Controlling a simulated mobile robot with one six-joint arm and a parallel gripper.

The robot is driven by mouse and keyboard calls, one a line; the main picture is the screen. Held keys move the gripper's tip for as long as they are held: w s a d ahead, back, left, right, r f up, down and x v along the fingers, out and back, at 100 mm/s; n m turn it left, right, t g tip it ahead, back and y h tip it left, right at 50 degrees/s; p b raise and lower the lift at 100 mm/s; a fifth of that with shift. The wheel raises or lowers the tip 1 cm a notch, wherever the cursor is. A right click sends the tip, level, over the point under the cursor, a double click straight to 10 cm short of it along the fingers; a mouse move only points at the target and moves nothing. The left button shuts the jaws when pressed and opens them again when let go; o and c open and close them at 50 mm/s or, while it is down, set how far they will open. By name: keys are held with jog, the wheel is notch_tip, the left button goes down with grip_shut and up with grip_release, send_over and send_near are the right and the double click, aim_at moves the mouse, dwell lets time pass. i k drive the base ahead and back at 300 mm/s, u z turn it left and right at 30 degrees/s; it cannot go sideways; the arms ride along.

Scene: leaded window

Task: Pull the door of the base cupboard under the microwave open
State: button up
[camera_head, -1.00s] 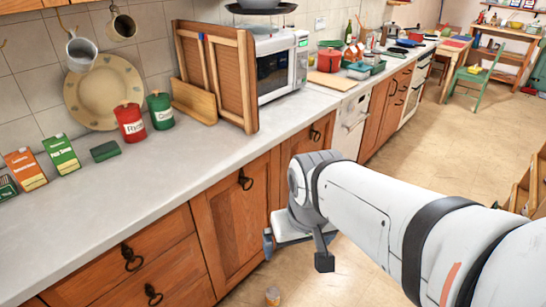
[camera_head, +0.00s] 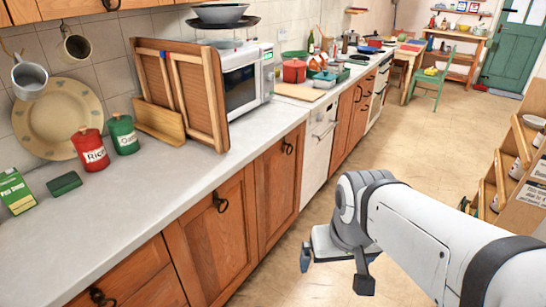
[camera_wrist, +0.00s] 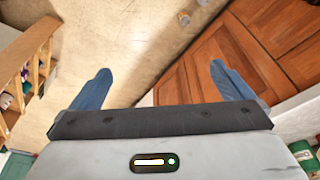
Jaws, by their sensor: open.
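The microwave (camera_head: 246,82) stands on the worktop behind a wooden folding rack. Below it is a brown wooden cupboard door (camera_head: 278,190), shut, with a dark ring handle (camera_head: 287,147) near its top right. Another shut door (camera_head: 212,240) with a ring handle (camera_head: 220,203) adjoins it on the left. My gripper (camera_head: 332,262) is over the floor, to the right of the doors and apart from them. Wooden cupboard fronts (camera_wrist: 235,55) show at the right there.
The pale worktop (camera_head: 155,190) overhangs the doors. A white appliance (camera_head: 318,150) stands beyond the door. A wooden shelf unit (camera_head: 510,185) is at the right. The tan floor (camera_head: 400,140) between is clear.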

aim_at(278, 169)
jog(key=z, duration=0.05)
jog(key=k, duration=1)
jog(key=u, duration=0.15)
jog(key=i, duration=1.45)
jog(key=z, duration=0.7)
